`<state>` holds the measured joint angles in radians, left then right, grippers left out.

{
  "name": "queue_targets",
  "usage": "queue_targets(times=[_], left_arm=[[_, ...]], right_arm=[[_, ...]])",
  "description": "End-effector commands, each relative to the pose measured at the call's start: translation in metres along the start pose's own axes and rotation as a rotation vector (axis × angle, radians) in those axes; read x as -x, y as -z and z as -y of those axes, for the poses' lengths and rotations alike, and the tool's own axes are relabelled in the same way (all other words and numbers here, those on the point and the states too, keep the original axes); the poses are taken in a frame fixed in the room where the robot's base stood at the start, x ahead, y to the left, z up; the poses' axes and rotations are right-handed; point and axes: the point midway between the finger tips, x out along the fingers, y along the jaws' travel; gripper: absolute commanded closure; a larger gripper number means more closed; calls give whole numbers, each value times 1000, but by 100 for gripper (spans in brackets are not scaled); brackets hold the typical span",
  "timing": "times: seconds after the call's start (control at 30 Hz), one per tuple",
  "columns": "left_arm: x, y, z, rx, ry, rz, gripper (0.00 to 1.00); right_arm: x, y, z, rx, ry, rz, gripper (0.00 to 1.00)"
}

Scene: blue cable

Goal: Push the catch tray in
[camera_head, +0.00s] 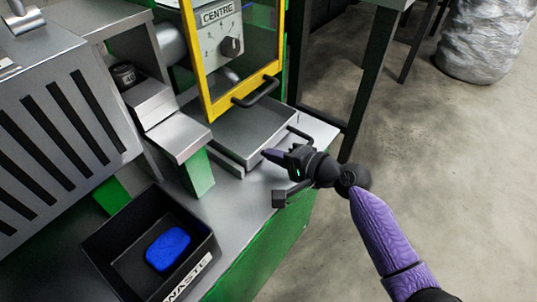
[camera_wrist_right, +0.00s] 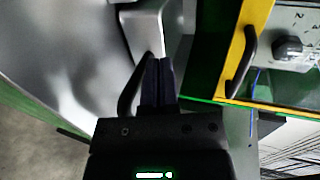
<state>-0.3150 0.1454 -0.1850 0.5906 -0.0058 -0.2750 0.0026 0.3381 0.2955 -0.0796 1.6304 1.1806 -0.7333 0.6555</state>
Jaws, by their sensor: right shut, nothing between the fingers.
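The catch tray (camera_head: 258,122) is a shallow grey metal box on the bench below the yellow-framed door, standing out in front of it. Part of its black handle (camera_head: 299,132) shows at the tray's front. My right gripper (camera_head: 268,154) is shut and empty, its fingertips close to the tray's front face. In the right wrist view the shut fingers (camera_wrist_right: 158,75) are close beside a dark curved handle (camera_wrist_right: 128,92) and in front of the grey tray (camera_wrist_right: 145,28). I cannot tell whether they touch it. My left gripper is not in view.
The yellow door (camera_head: 206,75) with a black handle (camera_head: 257,92) stands above the tray. A black waste bin (camera_head: 113,238) holding a blue object (camera_head: 168,248) sits at the front left. A slotted grey housing (camera_head: 62,110) fills the left.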

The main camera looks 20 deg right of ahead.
Motion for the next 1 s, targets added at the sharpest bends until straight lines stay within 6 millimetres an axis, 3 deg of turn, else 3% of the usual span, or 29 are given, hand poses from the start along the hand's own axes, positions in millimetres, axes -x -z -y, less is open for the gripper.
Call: queue_targets(times=[0.13,0.53,0.8,1.0], left_arm=[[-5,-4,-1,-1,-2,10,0],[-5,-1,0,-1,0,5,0],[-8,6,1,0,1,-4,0],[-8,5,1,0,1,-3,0]], right_arm=[[-13,0,3,-1,1,0,100],[-17,0,6,-1,1,0,100],[-58,0,18,-2,1,0,100],[-64,0,20,0,0,0,100]])
